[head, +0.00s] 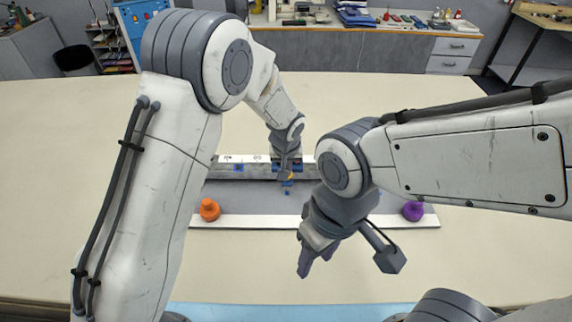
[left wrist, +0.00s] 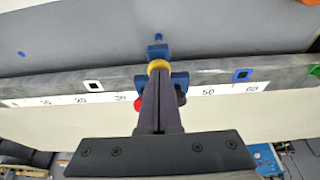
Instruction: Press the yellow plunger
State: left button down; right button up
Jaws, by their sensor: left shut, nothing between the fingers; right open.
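The yellow plunger (left wrist: 158,66) shows in the left wrist view as a round cap on a blue slider (left wrist: 178,80), which sits on a grey rail with a numbered white scale. My left gripper (left wrist: 160,76) is shut and empty, its fingertips right at the plunger and covering part of it. I cannot tell whether they touch or press it. In the head view the left gripper (head: 286,176) is over the far rail (head: 235,170), with a small yellow bit (head: 287,183) below it. My right gripper (head: 306,264) is open and empty, above the near side of the table.
An orange knob (head: 209,210) and a purple knob (head: 413,211) stand by the near white strip (head: 250,221).

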pick_arm(q)
notch_tip(320, 180, up, 3)
jog(key=shift+r+p, duration=0.1)
jog(key=shift+p, duration=0.85)
jog(key=b+v, duration=0.2)
jog(key=v, duration=0.8)
jog(key=shift+r+b, duration=0.3)
jog(key=shift+r, duration=0.1)
jog(key=shift+s, duration=0.1)
jog(key=s+a+m+g, duration=0.1)
jog(key=s+a+m, duration=0.1)
jog(key=s, duration=1.2)
jog(key=s+a+f+m+g+b, duration=0.1)
jog(key=s+m, duration=0.4)
jog(key=s, duration=1)
jog(key=shift+s+a+f+g+h, duration=0.15)
jog(key=shift+a+g+h, duration=0.25)
jog(key=shift+a+g, duration=0.4)
